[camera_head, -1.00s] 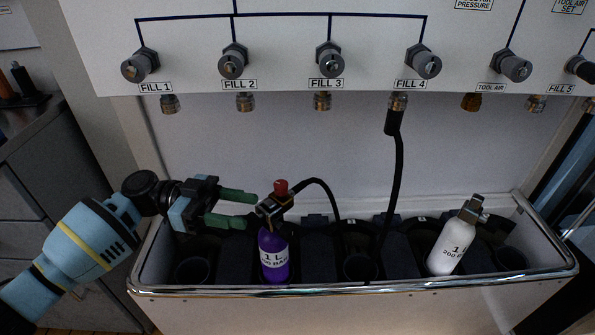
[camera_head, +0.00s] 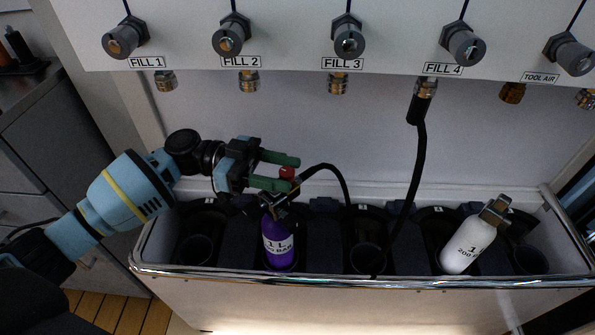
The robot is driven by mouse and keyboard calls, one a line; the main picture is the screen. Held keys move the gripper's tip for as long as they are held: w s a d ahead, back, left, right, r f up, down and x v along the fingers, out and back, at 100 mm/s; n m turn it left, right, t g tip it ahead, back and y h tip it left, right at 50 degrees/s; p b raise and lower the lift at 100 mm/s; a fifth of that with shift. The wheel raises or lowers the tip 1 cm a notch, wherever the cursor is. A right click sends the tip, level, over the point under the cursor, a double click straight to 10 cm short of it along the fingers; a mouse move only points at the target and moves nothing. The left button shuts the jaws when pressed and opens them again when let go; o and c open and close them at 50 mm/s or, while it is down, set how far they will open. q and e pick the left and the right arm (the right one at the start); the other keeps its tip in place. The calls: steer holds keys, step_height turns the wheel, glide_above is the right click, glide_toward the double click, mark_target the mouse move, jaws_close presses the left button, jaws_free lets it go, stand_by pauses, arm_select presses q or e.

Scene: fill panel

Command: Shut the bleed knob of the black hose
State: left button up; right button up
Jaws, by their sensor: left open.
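The black hose (camera_head: 420,160) hangs from the fitting under FILL 4 and runs down into the trough. It loops up from there to the valve on the purple bottle (camera_head: 279,243). A red knob (camera_head: 287,173) sits on top of that valve end; I take it for the bleed knob. My left gripper (camera_head: 288,174) is open, with its green fingers pointing right. The fingertips lie above and below the red knob in the picture, and the lower finger partly covers the valve. I cannot tell whether they touch the knob. My right gripper is not in view.
A white bottle (camera_head: 469,244) leans in the trough (camera_head: 350,279) at the right. Empty round holders stand between the bottles. The panel above carries several fill knobs, including FILL 4 (camera_head: 463,45). A grey cabinet (camera_head: 62,135) stands at the left.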

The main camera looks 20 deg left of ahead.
mark_target(298, 185)
arm_select(q)
steer(key=d, duration=0.3)
steer(key=shift+w+r, duration=0.1)
steer(key=shift+d, duration=0.15)
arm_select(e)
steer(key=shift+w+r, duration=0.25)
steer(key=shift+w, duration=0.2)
